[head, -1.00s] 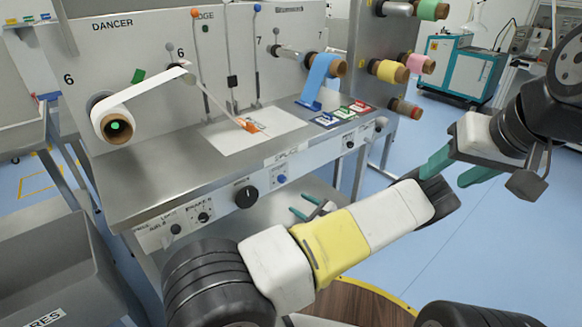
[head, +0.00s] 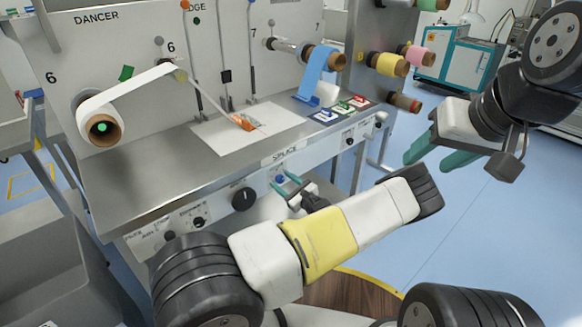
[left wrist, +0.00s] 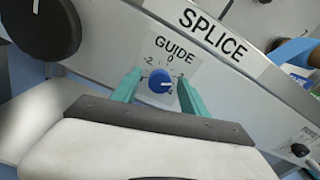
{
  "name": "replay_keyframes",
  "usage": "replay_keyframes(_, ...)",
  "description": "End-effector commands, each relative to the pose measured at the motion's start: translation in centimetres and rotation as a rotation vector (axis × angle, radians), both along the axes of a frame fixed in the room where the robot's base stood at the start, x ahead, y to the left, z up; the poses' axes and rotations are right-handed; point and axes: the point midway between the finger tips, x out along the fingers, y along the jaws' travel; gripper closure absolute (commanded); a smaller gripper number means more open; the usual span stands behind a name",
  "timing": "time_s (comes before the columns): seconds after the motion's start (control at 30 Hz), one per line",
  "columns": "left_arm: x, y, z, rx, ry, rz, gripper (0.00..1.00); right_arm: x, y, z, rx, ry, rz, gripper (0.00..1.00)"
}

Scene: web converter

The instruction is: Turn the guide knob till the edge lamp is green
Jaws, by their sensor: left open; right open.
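The blue guide knob (left wrist: 161,79) sits on a white dial plate marked GUIDE on the machine's front panel. Its white mark points to the lower right of the dial. In the head view the knob (head: 280,179) is small and partly behind my gripper. My left gripper (left wrist: 158,88) is open, with one teal finger on each side of the knob; I cannot tell whether they touch it. It also shows in the head view (head: 285,184). My right gripper (head: 430,160) is open and empty, out to the right.
A large black knob (head: 243,199) sits left of the guide knob. A white roll (head: 85,115) is on the left. Open floor lies to the right.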

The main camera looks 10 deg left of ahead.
Motion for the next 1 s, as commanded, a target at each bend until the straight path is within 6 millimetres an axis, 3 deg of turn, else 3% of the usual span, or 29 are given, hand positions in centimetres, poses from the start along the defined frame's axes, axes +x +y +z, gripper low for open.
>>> replay_keyframes(0.07, 0.00, -0.01, -0.01, 0.000, 0.000, 0.000, 0.48, 0.00, 0.00, 0.00, 0.000, 0.000, 0.000, 0.48)
replay_keyframes(0.33, 0.00, -0.02, -0.02, -0.001, 0.001, 0.000, 1.00, -0.01, 0.00, 0.01, 0.000, 0.000, 0.000, 0.48)
replay_keyframes(0.67, -0.01, -0.04, -0.04, 0.024, 0.032, 0.001, 1.00, -0.01, 0.00, 0.01, 0.000, 0.000, 0.000, 0.48)
replay_keyframes(1.0, 0.03, -0.06, 0.01, 0.153, 0.196, 0.001, 1.00, -0.01, 0.00, 0.01, 0.000, 0.000, 0.000, 0.48)
